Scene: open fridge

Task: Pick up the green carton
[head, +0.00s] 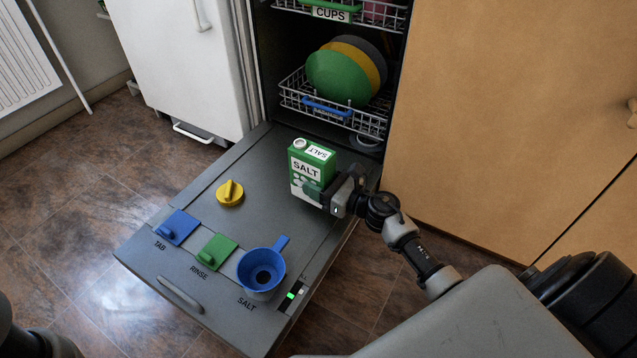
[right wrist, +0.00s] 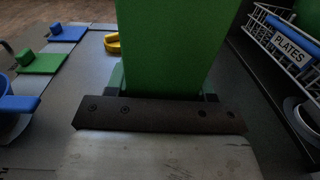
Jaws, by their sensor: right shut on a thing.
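The green carton (head: 306,178), labelled SALT, is upright on or just above the open dishwasher door (head: 255,172). I cannot tell whether its base touches the door. My right gripper (head: 330,194) is shut on the carton's lower part from the right. In the right wrist view the carton's green side (right wrist: 172,45) stands close in front of the gripper (right wrist: 160,98) and fills the middle. The far finger is mostly hidden. My left gripper is not in view; only part of my left arm shows at the bottom left corner.
A yellow cap (head: 230,193), blue tab lid (head: 176,227), green rinse lid (head: 213,253) and blue funnel (head: 262,270) are on the door. Behind is a lower rack (head: 330,113) with several plates. A wooden cabinet (head: 500,120) stands close on the right.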

